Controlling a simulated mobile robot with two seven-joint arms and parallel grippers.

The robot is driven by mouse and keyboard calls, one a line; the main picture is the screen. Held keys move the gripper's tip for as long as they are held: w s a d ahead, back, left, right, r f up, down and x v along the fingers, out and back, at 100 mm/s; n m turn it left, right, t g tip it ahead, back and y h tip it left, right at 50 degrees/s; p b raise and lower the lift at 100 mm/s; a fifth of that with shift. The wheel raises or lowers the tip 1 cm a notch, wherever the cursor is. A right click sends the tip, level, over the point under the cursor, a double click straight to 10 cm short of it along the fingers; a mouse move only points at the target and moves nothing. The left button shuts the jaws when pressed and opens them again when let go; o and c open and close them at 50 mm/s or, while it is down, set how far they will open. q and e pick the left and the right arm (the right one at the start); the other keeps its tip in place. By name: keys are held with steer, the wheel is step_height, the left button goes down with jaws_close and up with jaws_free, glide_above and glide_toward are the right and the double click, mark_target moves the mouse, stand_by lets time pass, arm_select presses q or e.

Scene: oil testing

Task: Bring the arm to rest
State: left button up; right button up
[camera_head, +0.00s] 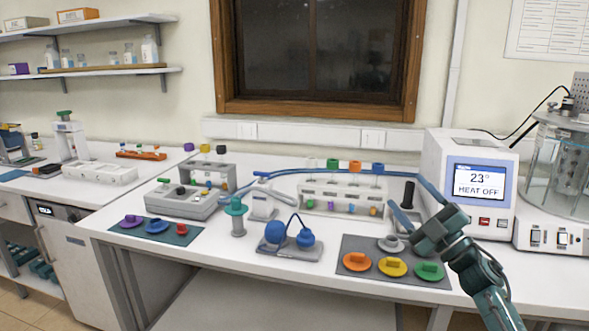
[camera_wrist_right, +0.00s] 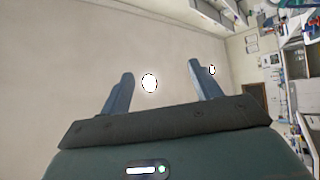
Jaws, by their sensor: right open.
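My right arm comes in from the lower right of the head view. Its gripper (camera_head: 405,190) is above the right part of the bench, in front of the white heater box. The two blue fingers are spread apart with nothing between them. The right wrist view also shows the open, empty fingers (camera_wrist_right: 160,68), with a plain pale wall or ceiling behind them. My left gripper is not in view.
Below the gripper, a grey mat (camera_head: 351,244) holds orange, yellow and green lids. The heater box (camera_head: 440,160) reads "23° HEAT OFF". A tube rack (camera_head: 335,190), a blue-knobbed device (camera_head: 290,250) and a glass bath (camera_head: 560,150) stand nearby.

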steer(key=w+d+f+m+g+h, duration=0.1)
steer(key=w+d+f+m+h, duration=0.2)
steer(key=d+f+m+h, duration=0.4)
steer(key=w+d+f+m+g+h, duration=0.1)
steer(key=w+d+f+m+h, duration=0.3)
steer(key=m+h, duration=0.55)
steer(key=s+a+f+g+y, duration=0.25)
steer(key=s+a+f, duration=0.35)
steer(key=s+f, duration=0.45)
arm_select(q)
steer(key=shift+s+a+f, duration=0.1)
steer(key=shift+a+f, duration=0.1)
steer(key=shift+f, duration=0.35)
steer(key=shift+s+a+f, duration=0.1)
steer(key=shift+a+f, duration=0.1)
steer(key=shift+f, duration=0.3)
arm_select(e)
steer(key=s+a+f+g+y, duration=0.1)
steer(key=s+a+f, duration=0.4)
steer(key=s, duration=0.5)
steer(key=s+a+f+g+y, duration=0.1)
steer(key=s+a+f, duration=0.3)
steer(key=s, duration=0.6)
steer(key=s+a+f+g+y, duration=0.1)
steer(key=s+a+f, duration=0.4)
steer(key=s, duration=0.5)
steer(key=shift+s+a+f+g+y, duration=0.3)
steer(key=shift+a+f+g, duration=0.05)
steer(key=shift+f+g, duration=0.4)
steer(key=shift+m, duration=0.25)
